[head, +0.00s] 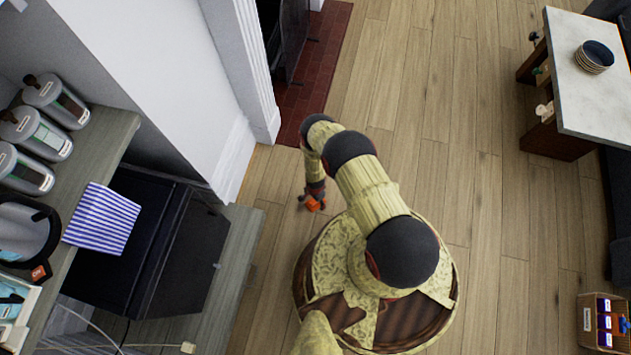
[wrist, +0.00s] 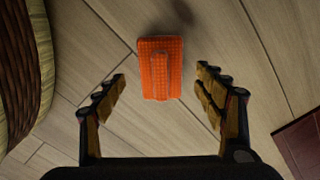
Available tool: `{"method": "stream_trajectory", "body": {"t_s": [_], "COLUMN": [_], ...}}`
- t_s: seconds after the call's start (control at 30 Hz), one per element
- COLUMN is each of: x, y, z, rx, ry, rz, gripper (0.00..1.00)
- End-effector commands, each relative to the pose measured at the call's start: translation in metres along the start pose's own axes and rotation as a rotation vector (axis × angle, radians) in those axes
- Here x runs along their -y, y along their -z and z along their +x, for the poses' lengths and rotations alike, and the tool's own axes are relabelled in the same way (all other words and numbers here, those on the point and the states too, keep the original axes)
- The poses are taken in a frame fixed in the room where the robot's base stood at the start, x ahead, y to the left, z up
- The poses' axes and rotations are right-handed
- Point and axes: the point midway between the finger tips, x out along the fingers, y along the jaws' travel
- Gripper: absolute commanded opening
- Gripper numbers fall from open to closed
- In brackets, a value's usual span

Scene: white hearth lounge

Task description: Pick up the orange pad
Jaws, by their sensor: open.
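The orange pad (wrist: 147,72) lies on the wood floor in the wrist view. It is a bright, textured rectangle with a raised strip along its middle. My gripper (wrist: 161,74) is open, with one finger to each side of the pad and clear gaps between. The fingers do not touch it, and I cannot tell the exact height above it. In the head view, an orange patch (head: 312,204) shows on the floor just below the end of my arm, close beside my base. The arm end partly covers that spot, and the fingers are hard to make out there.
A dark red tiled hearth (head: 304,95) lies beyond the arm, next to a white wall (head: 235,155). A shelf with canisters (head: 48,140) and a striped cloth (head: 102,218) is at left. A white-topped table (head: 590,105) and a basket (head: 603,322) are at right. The middle floor is clear.

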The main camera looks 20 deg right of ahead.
Motion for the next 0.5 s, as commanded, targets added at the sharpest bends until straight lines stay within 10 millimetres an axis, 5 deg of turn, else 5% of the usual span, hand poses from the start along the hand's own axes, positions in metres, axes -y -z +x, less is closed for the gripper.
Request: {"method": "stream_trajectory", "body": {"t_s": [0.13, 0.37, 0.5], "x": [0.0013, 0.0016, 0.0013], "y": [0.0003, 0.0004, 0.0003], "z": [0.0211, 0.0203, 0.0203], "rx": [-0.001, -0.001, -0.001], "ry": [0.002, 0.002, 0.002], "rz": [0.0, 0.0, 0.0], "gripper": [0.7, 0.7, 0.62]}}
